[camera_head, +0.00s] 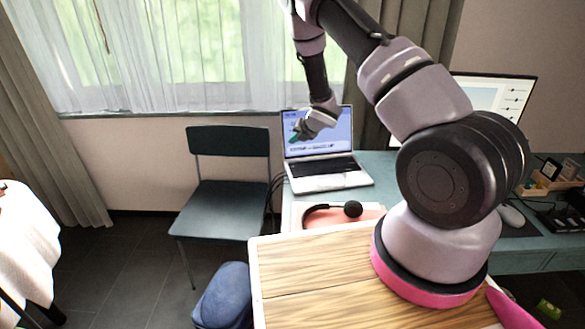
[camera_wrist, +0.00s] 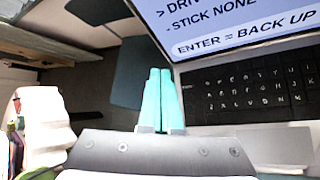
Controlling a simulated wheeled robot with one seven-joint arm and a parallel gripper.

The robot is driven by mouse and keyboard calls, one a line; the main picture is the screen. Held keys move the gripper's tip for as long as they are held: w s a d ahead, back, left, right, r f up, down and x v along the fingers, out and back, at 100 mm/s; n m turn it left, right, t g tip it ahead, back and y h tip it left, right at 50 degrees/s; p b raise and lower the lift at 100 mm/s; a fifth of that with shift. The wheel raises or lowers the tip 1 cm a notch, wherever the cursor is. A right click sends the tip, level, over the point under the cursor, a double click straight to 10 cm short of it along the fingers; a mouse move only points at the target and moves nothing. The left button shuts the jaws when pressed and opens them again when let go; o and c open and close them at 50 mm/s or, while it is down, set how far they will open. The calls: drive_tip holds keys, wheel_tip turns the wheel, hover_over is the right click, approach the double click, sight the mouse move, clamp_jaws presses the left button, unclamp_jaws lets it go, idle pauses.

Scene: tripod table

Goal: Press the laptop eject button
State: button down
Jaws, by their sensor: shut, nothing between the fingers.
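The silver laptop (camera_head: 330,182) stands open on the teal desk, with a lit blue screen (camera_head: 337,132) and a black keyboard (camera_head: 322,166). In the wrist view the screen (camera_wrist: 240,22) carries text including "STICK NONE" and "ENTER = BACK UP", cut off by the frame. The keyboard (camera_wrist: 245,95) fills the right side there. I cannot make out an eject button in either view. My gripper (camera_head: 294,138) has teal fingers and overlaps the screen's left part in the head view. In the wrist view its fingertips (camera_wrist: 160,70) are together and empty, just left of the keyboard.
A black headset (camera_head: 330,209) lies in front of the laptop. A dark green chair (camera_head: 222,190) stands left of the desk (camera_head: 380,170). A monitor (camera_head: 495,95) stands behind my arm at the right, with a mouse (camera_head: 511,215) in front of it.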

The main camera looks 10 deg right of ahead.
drive_tip(key=shift+f, duration=4.4)
drive_tip(key=shift+f, duration=0.1)
drive_tip(key=shift+f, duration=0.3)
drive_tip(key=shift+f, duration=0.3)
drive_tip(key=shift+r, duration=0.75)
drive_tip(key=shift+r, duration=2.5)
